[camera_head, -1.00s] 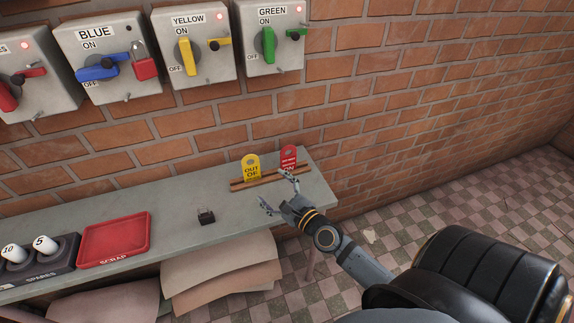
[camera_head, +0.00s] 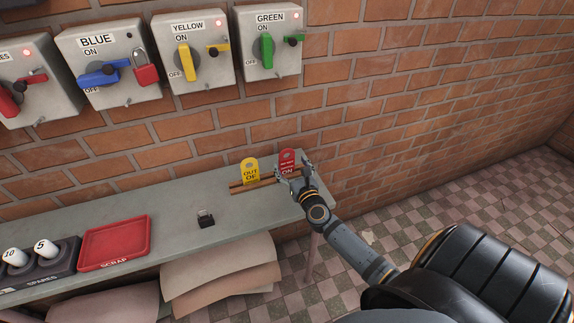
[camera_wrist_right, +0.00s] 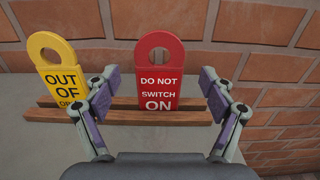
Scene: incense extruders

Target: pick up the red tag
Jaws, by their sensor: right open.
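The red tag (camera_head: 288,160) reads "DO NOT SWITCH ON" and has a round hole at its top. It stands upright in a wooden rack (camera_head: 240,187) at the right end of the grey shelf. In the right wrist view the red tag (camera_wrist_right: 160,75) is centred between the fingers. My right gripper (camera_head: 293,169) is open, with one finger on each side of the tag; in the right wrist view the gripper (camera_wrist_right: 160,92) shows gaps between the pads and the tag. My left gripper is not in view.
A yellow "OUT OF" tag (camera_head: 250,172) stands in the same rack, left of the red one; it also shows in the right wrist view (camera_wrist_right: 60,75). The brick wall (camera_head: 380,100) rises close behind. A small black padlock (camera_head: 205,219) and a red scrap tray (camera_head: 114,243) lie further left.

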